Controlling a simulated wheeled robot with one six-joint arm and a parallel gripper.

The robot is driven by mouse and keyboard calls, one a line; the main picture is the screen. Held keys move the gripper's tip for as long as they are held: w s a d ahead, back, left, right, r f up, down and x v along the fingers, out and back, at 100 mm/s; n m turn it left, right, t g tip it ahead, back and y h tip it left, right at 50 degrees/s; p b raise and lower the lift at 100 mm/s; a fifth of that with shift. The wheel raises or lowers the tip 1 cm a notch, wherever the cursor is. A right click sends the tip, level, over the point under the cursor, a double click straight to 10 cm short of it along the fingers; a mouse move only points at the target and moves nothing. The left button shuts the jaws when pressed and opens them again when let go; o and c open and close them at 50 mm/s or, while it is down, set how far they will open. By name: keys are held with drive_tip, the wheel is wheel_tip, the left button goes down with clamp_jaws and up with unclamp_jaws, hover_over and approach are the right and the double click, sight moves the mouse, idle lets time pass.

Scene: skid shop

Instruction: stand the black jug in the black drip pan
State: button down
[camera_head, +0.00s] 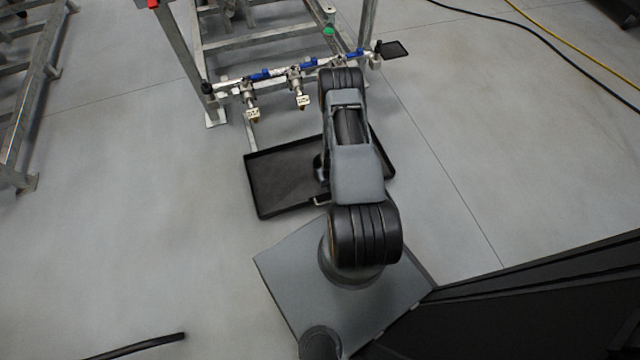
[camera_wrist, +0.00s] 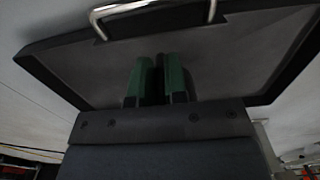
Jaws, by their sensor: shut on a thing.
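The black drip pan (camera_head: 280,184) lies flat on the floor, its right part covered by my arm. In the wrist view its floor (camera_wrist: 240,58) and raised rim spread behind my fingers, with a metal handle at the edge. My gripper (camera_wrist: 161,78) has two green fingers, shut on a narrow dark part between them, the black jug (camera_wrist: 159,88). Most of the jug is hidden. In the head view my arm covers the gripper, which is over the pan. I cannot tell whether the jug touches the pan floor.
A metal frame stands behind the pan, with a pipe run of blue-handled valves (camera_head: 262,75) close to the pan's far side. Another metal rack (camera_head: 30,100) is at the left. Hoses (camera_head: 520,25) lie at the upper right. The floor left of the pan is clear.

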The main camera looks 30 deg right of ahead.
drive_tip(key=w+f+b, duration=0.1)
drive_tip(key=w+f, duration=0.1)
drive_tip(key=w+f+b, duration=0.1)
drive_tip(key=w+f, duration=0.1)
drive_tip(key=w+f+b, duration=0.1)
drive_tip(key=w+f, duration=0.1)
drive_tip(key=shift+w+a+f, duration=0.1)
drive_tip(key=shift+a+f, duration=0.15)
drive_tip(key=shift+a, duration=0.05)
drive_tip(key=shift+w+f+b, duration=0.15)
drive_tip(key=shift+f+b, duration=0.7)
drive_tip(key=shift+f, duration=0.7)
drive_tip(key=shift+f, duration=0.2)
drive_tip(key=c, duration=1.1)
unclamp_jaws()
drive_tip(key=shift+c, duration=0.2)
drive_tip(key=shift+r, duration=0.1)
